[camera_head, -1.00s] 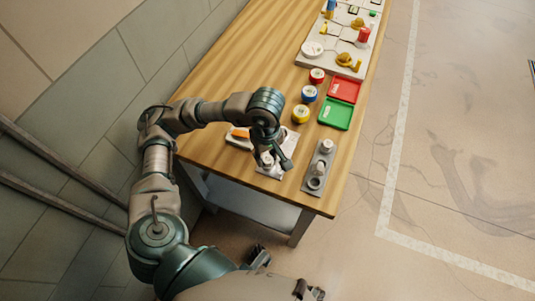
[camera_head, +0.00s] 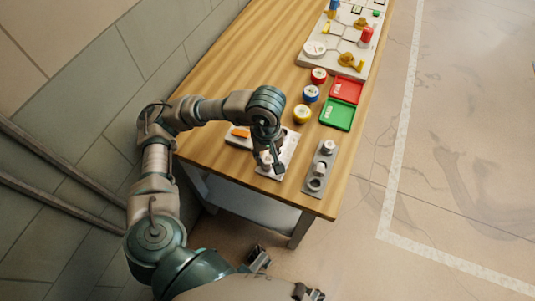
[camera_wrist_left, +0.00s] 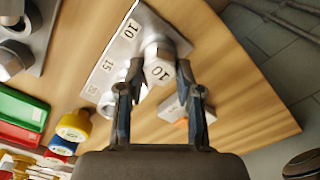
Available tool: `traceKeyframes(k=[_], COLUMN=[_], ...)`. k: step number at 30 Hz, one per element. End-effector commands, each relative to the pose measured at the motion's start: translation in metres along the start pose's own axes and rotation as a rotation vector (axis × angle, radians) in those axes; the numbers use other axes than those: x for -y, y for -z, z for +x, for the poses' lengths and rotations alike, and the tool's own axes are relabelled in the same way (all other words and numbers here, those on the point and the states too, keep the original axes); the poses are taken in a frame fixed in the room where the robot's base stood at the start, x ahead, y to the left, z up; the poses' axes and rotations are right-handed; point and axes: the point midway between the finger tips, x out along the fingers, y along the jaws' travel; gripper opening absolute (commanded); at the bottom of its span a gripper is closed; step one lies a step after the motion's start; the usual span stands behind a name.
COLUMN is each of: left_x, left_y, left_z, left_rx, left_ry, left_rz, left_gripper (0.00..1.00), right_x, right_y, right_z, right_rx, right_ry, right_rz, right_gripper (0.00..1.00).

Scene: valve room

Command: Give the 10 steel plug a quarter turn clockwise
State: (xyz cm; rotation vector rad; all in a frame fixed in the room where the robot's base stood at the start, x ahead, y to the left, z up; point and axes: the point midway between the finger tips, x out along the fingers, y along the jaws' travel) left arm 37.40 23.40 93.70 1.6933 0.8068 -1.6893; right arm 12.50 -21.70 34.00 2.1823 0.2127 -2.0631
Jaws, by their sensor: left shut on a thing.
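The steel plug marked 10 (camera_wrist_left: 160,68) stands on a light plate (camera_wrist_left: 124,42) printed with 10 and 15. My left gripper (camera_wrist_left: 159,75) is shut on this plug, one finger on each side of it. In the head view, my left gripper (camera_head: 271,163) reaches down over the plate (camera_head: 290,147) near the table's front edge and hides much of the plug. A second steel plug (camera_wrist_left: 107,100) stands by the 15 mark.
A grey fixture (camera_head: 319,166) with steel fittings is to the right. Behind are yellow (camera_head: 302,113), blue (camera_head: 311,93) and red (camera_head: 319,75) rolls, green (camera_head: 337,115) and red (camera_head: 346,90) trays, and a valve board (camera_head: 318,47). An orange-topped item (camera_head: 240,132) lies left.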

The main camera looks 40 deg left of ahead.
Motion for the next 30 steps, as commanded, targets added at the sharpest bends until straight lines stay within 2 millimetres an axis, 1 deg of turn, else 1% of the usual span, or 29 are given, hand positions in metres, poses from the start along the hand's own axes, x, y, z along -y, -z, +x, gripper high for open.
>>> traceKeyframes(k=[1,7,15,20,30], left_x=[0.002,0.001,0.0,0.0,0.0], left_y=[-0.002,-0.002,-0.002,-0.002,-0.002], left_z=[0.005,0.006,0.006,0.006,0.005], left_rx=[0.006,0.007,0.007,0.007,0.007], left_ry=[0.013,0.013,0.013,0.013,0.012], left_rz=[0.004,0.038,0.19,0.256,0.268], left_gripper=[0.0,0.0,0.0,0.0,0.0], right_x=[0.001,0.002,0.003,0.004,0.003], right_y=[0.0,0.0,-0.006,-0.008,-0.008], right_z=[0.001,0.003,0.011,0.014,0.013], right_rx=[0.0,0.0,0.01,0.014,0.012], right_ry=[0.001,0.003,0.006,0.006,0.006], right_rz=[0.001,0.001,0.002,0.002,0.002], right_gripper=[0.4,0.4,0.4,0.4,0.4])
